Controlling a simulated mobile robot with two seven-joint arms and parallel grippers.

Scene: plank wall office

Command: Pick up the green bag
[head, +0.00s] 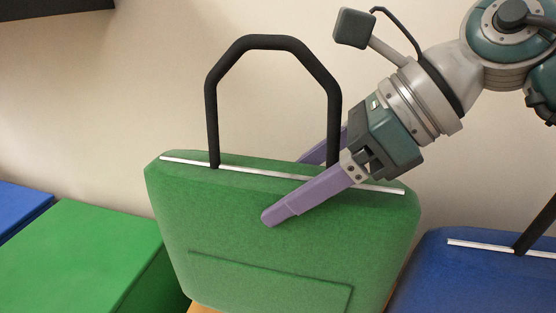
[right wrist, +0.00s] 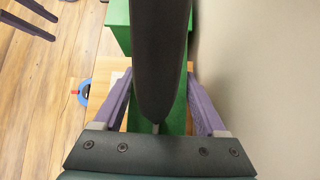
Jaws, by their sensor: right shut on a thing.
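The green bag (head: 290,225) stands in the middle of the head view. It has a black arched handle (head: 272,42), a pale strip along its top and a front pocket. My right gripper (head: 287,190) comes in from the upper right, its purple fingers on either side of the bag's top, one in front and one mostly hidden behind. It is shut on the bag beside the handle's right foot. In the right wrist view, the handle (right wrist: 160,60) hides much of the green bag (right wrist: 178,115) between the fingers.
A blue bag (head: 465,280) is close on the right. A green box (head: 80,255) and a blue box (head: 18,208) are at the left. A pale wall (head: 150,80) is behind. The right wrist view shows plank floor (right wrist: 40,110) and a blue round thing (right wrist: 83,92).

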